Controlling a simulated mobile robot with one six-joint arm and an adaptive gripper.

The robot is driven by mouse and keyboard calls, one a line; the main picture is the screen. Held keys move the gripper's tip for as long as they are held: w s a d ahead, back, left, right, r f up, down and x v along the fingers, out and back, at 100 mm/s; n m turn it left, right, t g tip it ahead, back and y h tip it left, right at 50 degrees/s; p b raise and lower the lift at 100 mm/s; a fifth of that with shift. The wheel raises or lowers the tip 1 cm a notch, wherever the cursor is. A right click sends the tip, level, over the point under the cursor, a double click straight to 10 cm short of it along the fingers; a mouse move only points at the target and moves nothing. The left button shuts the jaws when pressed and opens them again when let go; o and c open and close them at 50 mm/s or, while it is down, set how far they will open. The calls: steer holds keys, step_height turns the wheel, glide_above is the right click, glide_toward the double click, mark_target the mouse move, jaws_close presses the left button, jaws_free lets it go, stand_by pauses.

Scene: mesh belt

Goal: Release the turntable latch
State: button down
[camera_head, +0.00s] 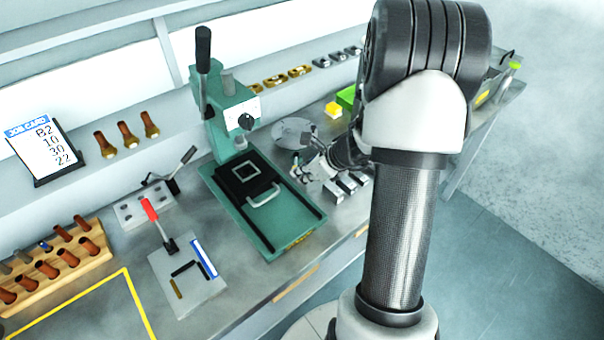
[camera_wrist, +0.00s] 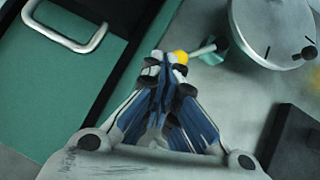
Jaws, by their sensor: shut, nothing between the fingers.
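The turntable (camera_wrist: 275,30) is a round grey disc with a dark knob and line marks, at the upper right of the wrist view. It also shows in the head view (camera_head: 293,131), right of the green press. Beside it is what looks like the latch, a small pale lever (camera_wrist: 201,50) with a yellow knob (camera_wrist: 181,57) at its left end and a teal piece under it. My gripper (camera_wrist: 165,62) is shut and empty, its tips at the yellow knob; whether they touch cannot be told. In the head view my gripper (camera_head: 303,172) is small, and the latch is not clear.
The green press (camera_head: 232,120) with its tray handle (camera_head: 264,196) stands left of my gripper. Dark-topped metal blocks (camera_head: 346,184) lie close on the right, and a dark block (camera_wrist: 294,145) shows in the wrist view. A red-handled clamp (camera_head: 152,212) stands farther left.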

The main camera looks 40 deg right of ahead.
steer(key=shift+w+d, duration=0.1)
steer(key=shift+w+d+r+p, duration=0.15)
steer(key=shift+w+d+p, duration=0.15)
steer(key=shift+d, duration=0.35)
